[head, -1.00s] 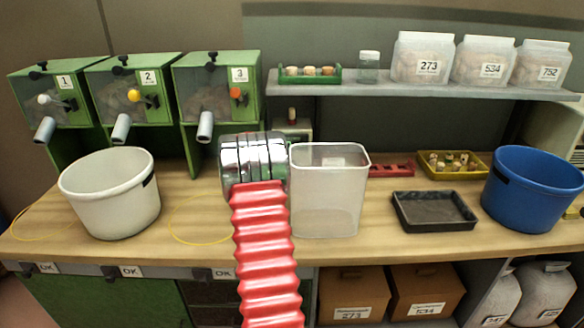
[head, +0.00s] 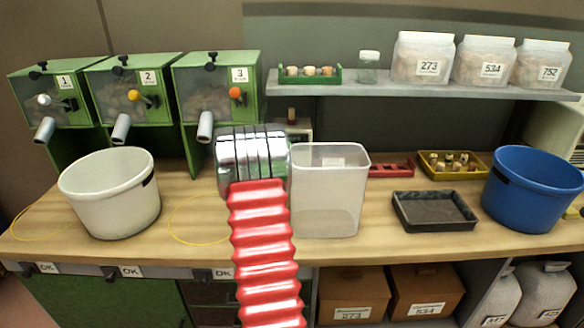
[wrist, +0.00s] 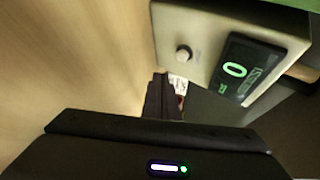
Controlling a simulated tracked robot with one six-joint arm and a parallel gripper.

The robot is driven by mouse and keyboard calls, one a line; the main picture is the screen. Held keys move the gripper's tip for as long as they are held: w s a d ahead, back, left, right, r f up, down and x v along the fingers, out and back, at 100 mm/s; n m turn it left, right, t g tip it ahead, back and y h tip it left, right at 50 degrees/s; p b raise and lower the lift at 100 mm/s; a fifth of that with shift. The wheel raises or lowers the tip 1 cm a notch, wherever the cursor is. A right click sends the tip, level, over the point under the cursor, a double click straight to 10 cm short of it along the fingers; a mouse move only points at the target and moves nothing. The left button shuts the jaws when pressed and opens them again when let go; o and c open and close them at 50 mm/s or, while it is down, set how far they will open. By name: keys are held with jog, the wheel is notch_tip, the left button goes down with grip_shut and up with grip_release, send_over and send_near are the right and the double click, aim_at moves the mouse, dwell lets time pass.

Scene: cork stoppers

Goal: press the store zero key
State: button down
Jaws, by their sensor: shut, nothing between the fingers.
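A pale weighing device (wrist: 215,25) fills the upper right of the wrist view. A small round light key (wrist: 183,54) stands out on its front, beside a dark display (wrist: 245,70) with a green 0. The tiny print by the key is too blurred to read. My gripper (wrist: 163,80) is shut and empty, its dark fingertips just below the key in the picture; I see no contact. In the head view my chrome wrist hides the gripper, and only a part of the device (head: 302,128) shows behind it.
A clear bin (head: 328,200) stands close to the right of my arm, and a white bucket (head: 110,205) at the left. Green dispensers (head: 218,90) stand behind at left. A shelf (head: 420,92) with jars overhangs the back. A black tray (head: 434,225) and blue bucket (head: 535,205) are farther right.

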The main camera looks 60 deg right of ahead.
jog(key=shift+s+a, duration=0.25)
jog(key=shift+a, duration=0.25)
jog(key=shift+s+a, duration=0.2)
jog(key=shift+a, duration=0.25)
dwell(0.4)
